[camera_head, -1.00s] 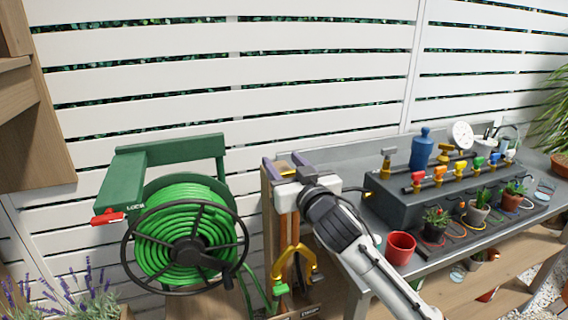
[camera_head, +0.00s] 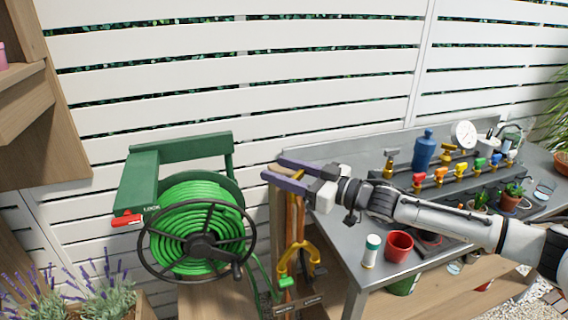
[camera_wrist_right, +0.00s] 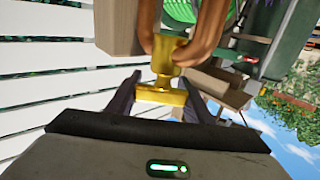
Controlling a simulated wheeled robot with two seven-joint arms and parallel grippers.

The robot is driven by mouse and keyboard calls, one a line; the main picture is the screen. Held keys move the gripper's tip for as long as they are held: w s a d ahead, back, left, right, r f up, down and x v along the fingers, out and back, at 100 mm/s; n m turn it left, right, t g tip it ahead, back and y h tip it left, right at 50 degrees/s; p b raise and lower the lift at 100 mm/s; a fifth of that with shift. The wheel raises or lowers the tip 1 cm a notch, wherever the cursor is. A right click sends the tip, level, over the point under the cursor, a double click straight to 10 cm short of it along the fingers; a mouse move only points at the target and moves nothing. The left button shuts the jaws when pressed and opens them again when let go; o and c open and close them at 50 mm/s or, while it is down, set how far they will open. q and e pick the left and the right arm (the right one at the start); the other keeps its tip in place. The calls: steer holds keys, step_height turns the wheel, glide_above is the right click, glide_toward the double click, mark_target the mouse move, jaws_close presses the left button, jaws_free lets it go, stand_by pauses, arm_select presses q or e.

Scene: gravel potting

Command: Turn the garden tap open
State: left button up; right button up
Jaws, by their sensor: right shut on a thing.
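The garden tap (camera_wrist_right: 165,52) is brass and sits on a copper pipe in the right wrist view. Its flat handle (camera_wrist_right: 160,97) lies crosswise between the fingers of my right gripper (camera_wrist_right: 161,92), which is shut on it. In the head view my right gripper (camera_head: 273,168) is at the top of the wooden tap post, its fingers pointing left. The fingers mostly hide the tap there. My left gripper is not in view.
A green hose reel (camera_head: 200,240) stands left of the post. A yellow forked fitting (camera_head: 297,258) hangs below my gripper.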

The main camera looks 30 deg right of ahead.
steer(key=n+g+y+b, duration=0.2)
steer(key=n+g+y, duration=0.1)
steer(key=g, duration=0.1)
steer(key=s+a+n+g+y+b, duration=0.1)
steer(key=n+g+y+b, duration=0.1)
steer(key=n+g+y, duration=0.1)
steer(key=s+a+n+g+y+b, duration=0.1)
steer(key=n+g+y+b, duration=0.1)
steer(key=n+g+y, duration=0.1)
steer(key=shift+s+n+g+b, duration=0.2)
steer(key=shift+n+g+b, duration=0.25)
steer(key=shift+g, duration=0.55)
steer(key=shift+a, duration=0.1)
steer(key=o, duration=1.1)
steer(key=shift+c, duration=0.2)
